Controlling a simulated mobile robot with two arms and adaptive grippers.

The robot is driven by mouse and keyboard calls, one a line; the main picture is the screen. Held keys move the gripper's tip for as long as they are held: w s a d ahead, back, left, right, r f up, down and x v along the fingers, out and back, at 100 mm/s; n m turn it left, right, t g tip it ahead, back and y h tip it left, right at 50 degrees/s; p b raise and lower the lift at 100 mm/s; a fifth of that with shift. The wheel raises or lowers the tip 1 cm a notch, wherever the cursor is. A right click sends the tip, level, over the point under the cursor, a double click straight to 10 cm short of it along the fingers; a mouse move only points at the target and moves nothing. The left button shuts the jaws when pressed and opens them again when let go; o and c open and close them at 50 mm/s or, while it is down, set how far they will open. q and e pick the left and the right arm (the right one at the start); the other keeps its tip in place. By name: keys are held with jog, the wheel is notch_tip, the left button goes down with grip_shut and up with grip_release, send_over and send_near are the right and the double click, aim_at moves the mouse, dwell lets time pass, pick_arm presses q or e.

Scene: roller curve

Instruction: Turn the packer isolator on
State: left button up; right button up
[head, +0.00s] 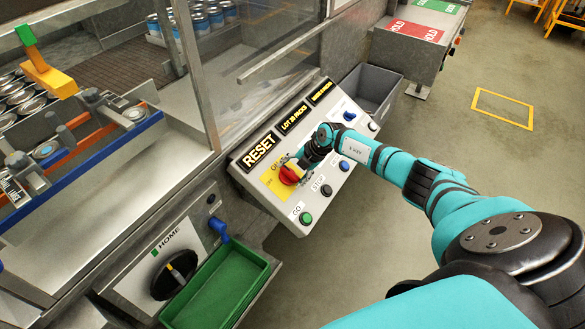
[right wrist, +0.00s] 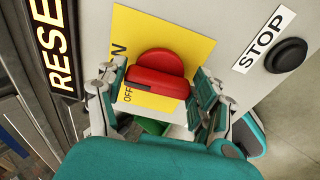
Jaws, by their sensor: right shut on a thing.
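The packer isolator is a red rotary knob (head: 289,175) on a yellow plate (head: 270,187) on the sloping grey control panel (head: 325,203). In the right wrist view the knob (right wrist: 157,80) has a raised grip bar lying nearly across the picture. The word OFF is printed by the bar's left end, and part of another word ending in N shows above it. My right gripper (right wrist: 158,86) has a finger on each side of the bar and is shut on it. In the head view the right gripper (head: 300,167) partly covers the plate. My left gripper is not in view.
Lit signs, including RESET (head: 260,150), line the panel's back. A green tray (head: 217,287) and a grey bin (head: 370,88) flank the panel.

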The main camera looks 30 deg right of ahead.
jog(key=shift+d+m, duration=0.1)
jog(key=shift+m, duration=0.2)
jog(key=o, duration=1.2)
jog(key=shift+s+r, duration=0.1)
jog(key=v, duration=1.1)
jog(key=shift+s+d+r, duration=0.1)
jog(key=shift+r, duration=0.25)
